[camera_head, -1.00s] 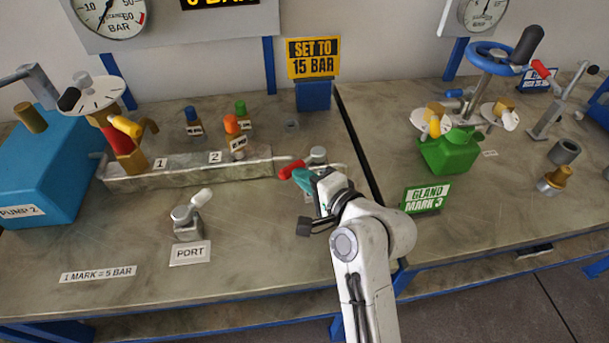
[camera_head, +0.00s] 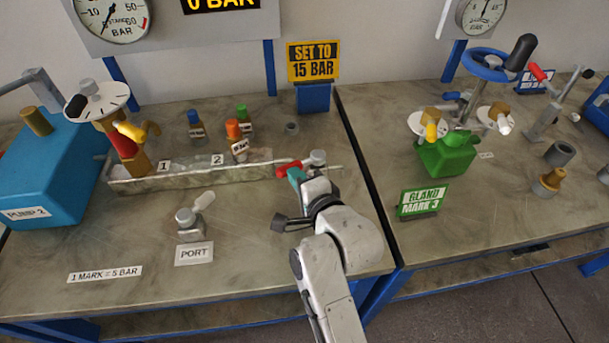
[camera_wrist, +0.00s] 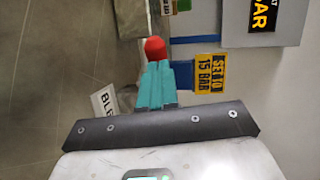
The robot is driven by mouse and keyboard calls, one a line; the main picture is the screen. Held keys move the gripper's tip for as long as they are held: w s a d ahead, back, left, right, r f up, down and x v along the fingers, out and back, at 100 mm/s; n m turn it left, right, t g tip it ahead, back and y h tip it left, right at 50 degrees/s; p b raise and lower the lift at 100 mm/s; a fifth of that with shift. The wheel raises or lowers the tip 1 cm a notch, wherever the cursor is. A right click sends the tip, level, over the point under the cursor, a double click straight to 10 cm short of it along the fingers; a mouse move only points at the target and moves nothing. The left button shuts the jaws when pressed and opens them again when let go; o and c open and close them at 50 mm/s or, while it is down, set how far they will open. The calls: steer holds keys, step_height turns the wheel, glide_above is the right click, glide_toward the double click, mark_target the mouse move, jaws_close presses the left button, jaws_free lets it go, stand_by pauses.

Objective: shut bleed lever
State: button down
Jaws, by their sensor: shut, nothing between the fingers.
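The bleed lever (camera_head: 287,169) has a red handle at the right end of the grey manifold, beside a small grey cap. In the wrist view its red tip (camera_wrist: 155,48) shows just beyond my fingertips. My gripper (camera_head: 297,176) has teal fingers, which are shut with nothing between them. The fingers (camera_wrist: 156,82) are close against the red handle; I cannot tell whether they touch it. The lever's pivot is partly hidden by my gripper. A white label with partly visible lettering (camera_wrist: 106,101) stands beside the fingers in the wrist view.
The manifold (camera_head: 200,178) runs left to the blue pump 2 box (camera_head: 50,175). A port fitting (camera_head: 190,222) with a pale lever stands in front. Small bottles (camera_head: 237,140) stand behind the manifold. The yellow 15 bar sign (camera_head: 313,61) is at the back.

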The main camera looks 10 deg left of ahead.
mark_target(285, 167)
steer(key=shift+w+a+m+t+h, duration=0.2)
steer(key=shift+a+m+t+h, duration=0.1)
steer(key=shift+a+m+h, duration=0.15)
steer(key=shift+w+a+b, duration=0.5)
steer(key=shift+w+a, duration=0.05)
steer(key=shift+a, duration=0.15)
steer(key=shift+a+r, duration=0.15)
steer(key=shift+s, duration=0.1)
